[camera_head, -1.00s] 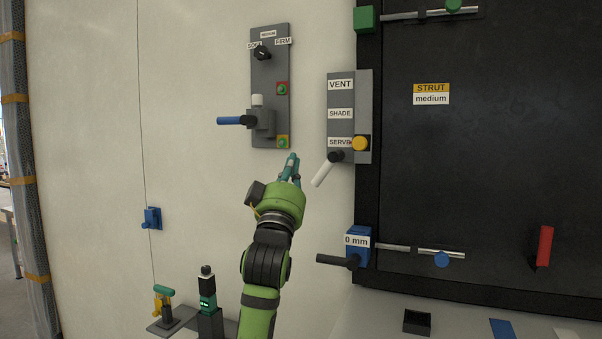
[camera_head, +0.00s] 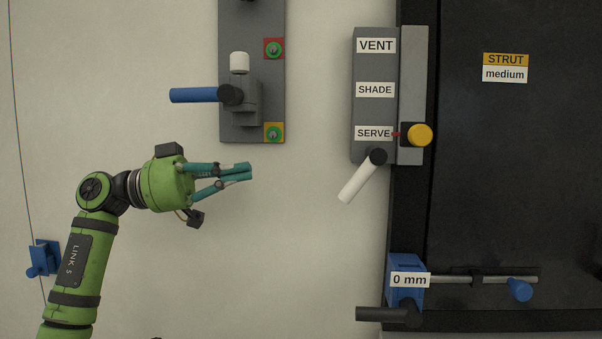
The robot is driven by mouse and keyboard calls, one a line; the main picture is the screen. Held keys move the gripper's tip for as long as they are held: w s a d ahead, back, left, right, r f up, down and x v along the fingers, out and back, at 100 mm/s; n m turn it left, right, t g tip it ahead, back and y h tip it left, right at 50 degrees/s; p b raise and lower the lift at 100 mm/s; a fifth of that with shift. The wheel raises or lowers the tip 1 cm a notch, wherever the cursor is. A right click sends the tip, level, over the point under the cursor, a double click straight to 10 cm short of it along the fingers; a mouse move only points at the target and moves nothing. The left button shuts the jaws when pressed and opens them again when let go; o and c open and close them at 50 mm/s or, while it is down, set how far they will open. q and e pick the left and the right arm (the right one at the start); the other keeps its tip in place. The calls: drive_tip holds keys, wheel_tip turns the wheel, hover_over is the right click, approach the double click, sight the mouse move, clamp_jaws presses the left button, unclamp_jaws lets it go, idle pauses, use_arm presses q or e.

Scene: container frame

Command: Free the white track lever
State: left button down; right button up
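The white lever (camera_head: 358,182) hangs down-left from a black pivot (camera_head: 377,157) at the bottom of the grey track panel (camera_head: 375,65). The panel carries the labels VENT, SHADE and SERVE, and a small red pointer (camera_head: 396,134) sits level with SERVE. A yellow knob (camera_head: 420,135) stands to the right of the pointer. My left gripper (camera_head: 251,173) points right, left of the white lever and clear of it. Its teal fingers come together at the tips with nothing seen between them. My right gripper is not in view.
A grey panel (camera_head: 230,125) with a blue lever (camera_head: 193,95), a white-capped knob and green buttons stands above my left gripper. A blue block (camera_head: 405,270) marked 0 mm, with a dark handle (camera_head: 385,314), is below the track. The wall between gripper and white lever is clear.

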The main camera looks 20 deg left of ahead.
use_arm(q)
drive_tip(key=p, duration=0.3)
approach(359, 176)
wheel_tip(359, 176, up, 4)
drive_tip(key=a, duration=0.1)
drive_tip(key=w+d+f+p, duration=0.2)
drive_tip(key=w+d, duration=0.1)
drive_tip(key=d, duration=0.2)
drive_tip(key=shift+w+p, duration=0.15)
drive_tip(key=shift+p, duration=0.15)
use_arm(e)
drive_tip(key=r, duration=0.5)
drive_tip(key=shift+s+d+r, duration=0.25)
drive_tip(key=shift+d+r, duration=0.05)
use_arm(q)
drive_tip(key=shift+d+f, duration=0.1)
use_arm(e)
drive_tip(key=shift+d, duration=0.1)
use_arm(q)
drive_tip(key=shift+d+f+h+b, duration=0.1)
drive_tip(key=shift+f+h+b, duration=0.2)
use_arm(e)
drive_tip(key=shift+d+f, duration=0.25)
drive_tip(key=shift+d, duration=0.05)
